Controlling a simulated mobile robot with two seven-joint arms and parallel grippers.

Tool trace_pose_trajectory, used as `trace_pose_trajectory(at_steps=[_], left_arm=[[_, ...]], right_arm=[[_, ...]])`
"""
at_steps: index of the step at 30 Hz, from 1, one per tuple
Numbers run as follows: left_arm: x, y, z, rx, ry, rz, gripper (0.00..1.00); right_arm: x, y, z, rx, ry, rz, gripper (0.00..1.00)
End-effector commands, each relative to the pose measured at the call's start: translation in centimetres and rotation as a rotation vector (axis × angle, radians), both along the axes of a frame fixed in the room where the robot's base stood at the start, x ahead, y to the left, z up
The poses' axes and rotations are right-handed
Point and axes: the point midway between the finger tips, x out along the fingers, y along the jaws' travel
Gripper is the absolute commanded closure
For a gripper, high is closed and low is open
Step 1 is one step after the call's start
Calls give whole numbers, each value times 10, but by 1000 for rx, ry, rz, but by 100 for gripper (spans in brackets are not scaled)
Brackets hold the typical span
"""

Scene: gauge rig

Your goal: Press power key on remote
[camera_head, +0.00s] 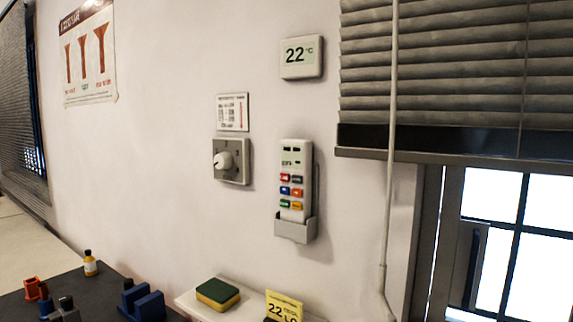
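The white remote (295,161) stands upright in a grey holder (295,230) fixed to the wall, right of the picture's middle. It has a small display at its top and rows of coloured keys (291,191) in red, blue, orange and green. The key labels are too small to read, so I cannot tell which is the power key. Neither of my grippers is in view.
A dial (231,161) is on the wall left of the remote, and a display reading 22 °C (301,57) is above. Below are a shelf with a sponge (217,293) and a yellow card (284,306). A window blind (455,80) hangs at right.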

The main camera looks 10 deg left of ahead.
Motion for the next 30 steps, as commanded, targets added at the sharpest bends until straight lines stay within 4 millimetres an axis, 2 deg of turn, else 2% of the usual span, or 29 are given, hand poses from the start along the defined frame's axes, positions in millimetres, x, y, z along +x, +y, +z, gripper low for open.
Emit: trace_pose_trajectory(at_steps=[5,30], left_arm=[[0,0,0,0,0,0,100],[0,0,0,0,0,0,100]], right_arm=[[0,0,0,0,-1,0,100],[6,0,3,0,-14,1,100]])
